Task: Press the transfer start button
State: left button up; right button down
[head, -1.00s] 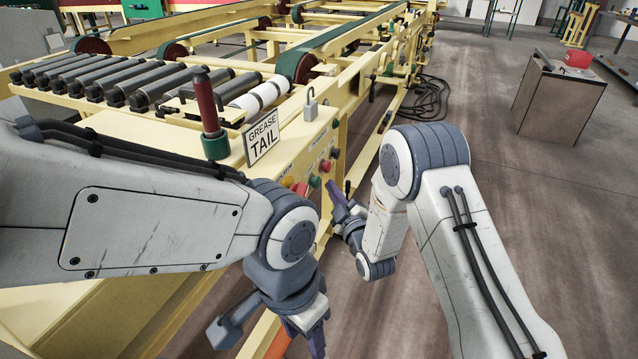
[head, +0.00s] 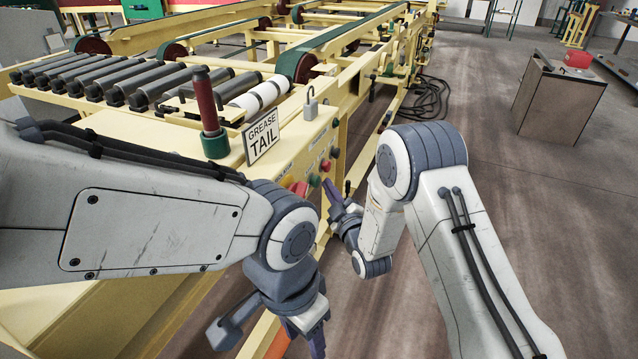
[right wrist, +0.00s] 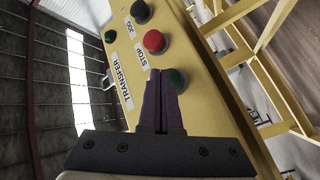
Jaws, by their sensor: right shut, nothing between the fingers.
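The yellow control panel (right wrist: 205,90) carries the labels TRANSFER, STOP and JOG in the right wrist view. A green button (right wrist: 180,80) sits beside the tips of my right gripper (right wrist: 161,72), partly hidden by its fingers. Its own label does not show. A red button (right wrist: 154,41) is at the STOP label, with a dark button (right wrist: 140,11) by JOG. In the head view the green button (head: 314,181) is just left of my right gripper (head: 331,186), which is shut and empty. I cannot tell whether they touch.
A roller conveyor (head: 130,90) with a yellow frame fills the left and back. A wooden cabinet (head: 560,100) stands at right. The floor between is mostly clear.

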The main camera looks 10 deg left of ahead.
jog(key=shift+w+a, duration=0.15)
jog(key=shift+a, duration=0.3)
dwell(0.6)
jog(key=shift+s+d+b, duration=0.3)
jog(key=shift+s+d, duration=0.05)
jog(key=shift+d, duration=0.55)
jog(key=shift+s+d+b, duration=0.1)
jog(key=shift+s+d, duration=0.2)
jog(key=shift+d, duration=0.65)
jog(key=shift+s+d+b, duration=0.1)
jog(key=shift+s+d, duration=0.2)
jog(key=shift+d, duration=0.65)
jog(key=shift+s+d+b, duration=0.1)
jog(key=shift+s+d, duration=0.2)
jog(key=shift+d, duration=0.65)
